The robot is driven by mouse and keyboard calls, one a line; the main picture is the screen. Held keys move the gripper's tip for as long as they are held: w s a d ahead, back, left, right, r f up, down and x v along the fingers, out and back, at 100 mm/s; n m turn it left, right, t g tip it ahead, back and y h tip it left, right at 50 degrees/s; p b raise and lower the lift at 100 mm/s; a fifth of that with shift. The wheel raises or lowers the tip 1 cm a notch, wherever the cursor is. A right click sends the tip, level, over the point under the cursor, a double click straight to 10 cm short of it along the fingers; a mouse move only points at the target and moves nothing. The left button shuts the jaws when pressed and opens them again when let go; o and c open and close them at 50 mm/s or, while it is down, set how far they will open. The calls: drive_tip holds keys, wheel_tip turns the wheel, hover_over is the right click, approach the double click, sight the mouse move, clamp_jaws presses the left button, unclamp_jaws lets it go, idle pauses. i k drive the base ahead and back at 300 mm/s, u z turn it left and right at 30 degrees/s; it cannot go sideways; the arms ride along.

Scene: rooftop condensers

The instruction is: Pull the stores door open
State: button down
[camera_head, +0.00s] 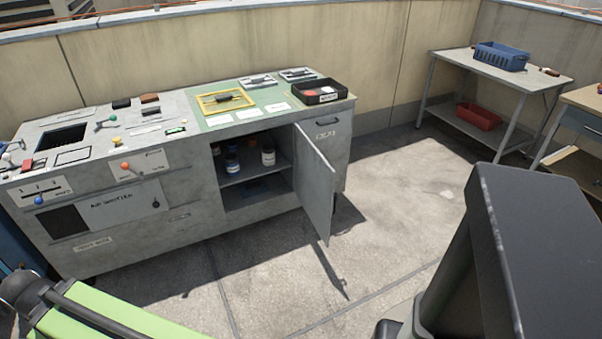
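A grey cabinet door (316,182) stands swung well out from the front of the long grey bench unit (190,228). It hangs from the right side of its opening, and I see no writing on it that names it as the stores door. Behind it the compartment shows a shelf (255,170) with several small bottles, one of them a white-and-dark bottle (268,156). The door covers part of the panel to its right. My gripper is not in view, and nothing is seen touching the door.
The bench top holds a yellow tray (226,101), a black bin (319,91) and controls at the left. A side table (480,72) carries a blue crate (501,56), with a red bin (479,116) below. Concrete floor (400,200) is clear right of the door.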

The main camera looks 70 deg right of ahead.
sight(314, 176)
drive_tip(key=z, duration=0.45)
drive_tip(key=i, duration=1)
drive_tip(key=z, duration=0.6)
